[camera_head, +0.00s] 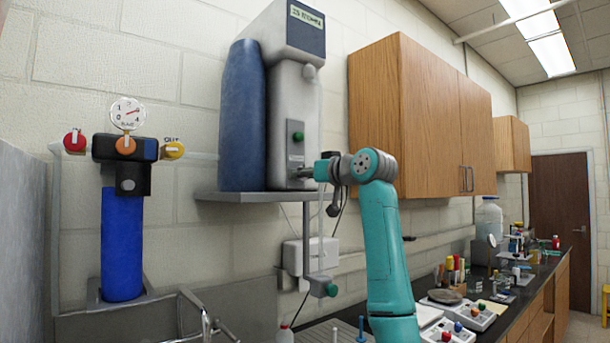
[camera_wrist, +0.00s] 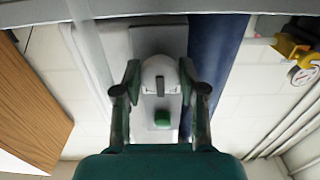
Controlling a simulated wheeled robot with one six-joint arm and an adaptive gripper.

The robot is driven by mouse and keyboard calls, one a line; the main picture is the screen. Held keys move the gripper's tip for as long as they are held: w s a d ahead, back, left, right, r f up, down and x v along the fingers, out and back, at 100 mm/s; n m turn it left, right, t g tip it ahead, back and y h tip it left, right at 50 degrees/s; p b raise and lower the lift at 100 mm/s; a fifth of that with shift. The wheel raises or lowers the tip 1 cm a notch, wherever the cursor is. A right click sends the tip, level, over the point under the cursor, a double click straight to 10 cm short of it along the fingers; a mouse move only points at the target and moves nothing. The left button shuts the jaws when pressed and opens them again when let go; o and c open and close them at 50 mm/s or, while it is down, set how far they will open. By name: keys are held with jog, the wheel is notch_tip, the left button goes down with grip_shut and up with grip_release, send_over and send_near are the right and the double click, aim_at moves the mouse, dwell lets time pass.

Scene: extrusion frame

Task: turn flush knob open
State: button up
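A tall grey and dark blue water purifier (camera_head: 294,95) stands on a wall shelf in the head view. Its grey panel (camera_head: 295,155) carries a green knob (camera_head: 298,136), which also shows in the wrist view (camera_wrist: 162,119). In the wrist view a round whitish knob (camera_wrist: 160,78) with a dark slot-like mark sits on the same panel, between the fingers of my gripper (camera_wrist: 159,68). The fingers are spread, one on each side of it; I cannot tell whether they touch it. In the head view my gripper (camera_head: 308,172) is at the panel below the green knob and hides the whitish knob.
The shelf (camera_head: 240,196) juts out under the purifier. Another green knob (camera_head: 331,289) hangs on a pipe below. A blue filter with a gauge (camera_head: 127,113) is on the left. A wooden cabinet (camera_head: 400,110) is on the right, above a cluttered black counter (camera_head: 515,292).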

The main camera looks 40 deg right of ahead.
jog(key=shift+n, duration=0.4)
jog(key=n, duration=1.7)
dwell(0.7)
jog(key=o, duration=1.1)
jog(key=shift+o, duration=0.2)
jog(key=shift+s, duration=0.1)
jog(key=s, duration=1.1)
jog(key=shift+s+d, duration=0.2)
jog(key=shift+s, duration=0.2)
